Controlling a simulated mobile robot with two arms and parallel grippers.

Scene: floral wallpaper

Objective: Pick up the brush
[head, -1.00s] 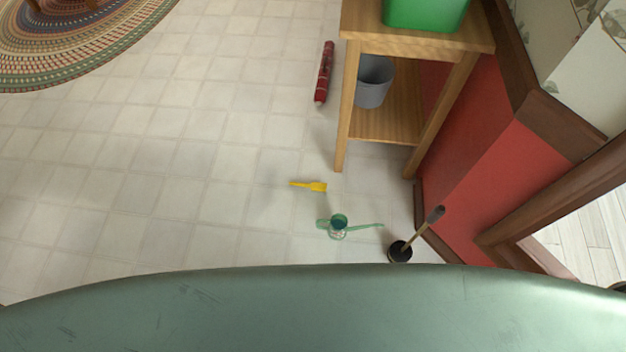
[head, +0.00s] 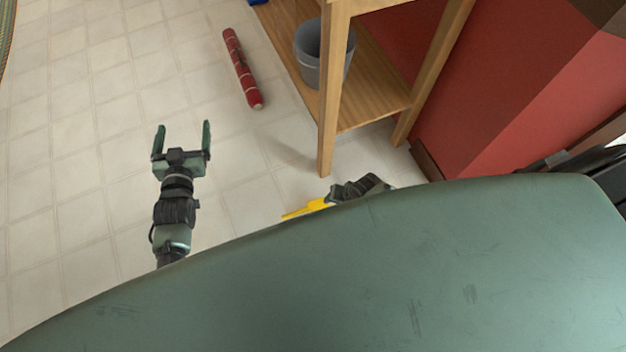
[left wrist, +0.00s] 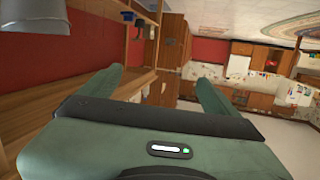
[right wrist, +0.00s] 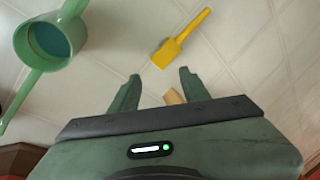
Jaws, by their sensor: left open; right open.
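The yellow brush (head: 305,208) lies flat on the tiled floor near the table's front leg. In the head view its right end is hidden by my dark right arm and my body. In the right wrist view the brush (right wrist: 180,38) lies beyond the fingertips, slightly right of centre, with its broad end nearest. My right gripper (right wrist: 160,76) is open and empty, pointing toward the brush and apart from it. My left gripper (head: 181,135) is open and empty over bare floor, left of the brush; its fingers also show in the left wrist view (left wrist: 160,75).
A green handled cup (right wrist: 50,40) is on the floor left of the brush in the right wrist view. The wooden table (head: 375,105) holds a grey bucket (head: 320,55) on its lower shelf. A red roll (head: 242,68) lies beside it.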

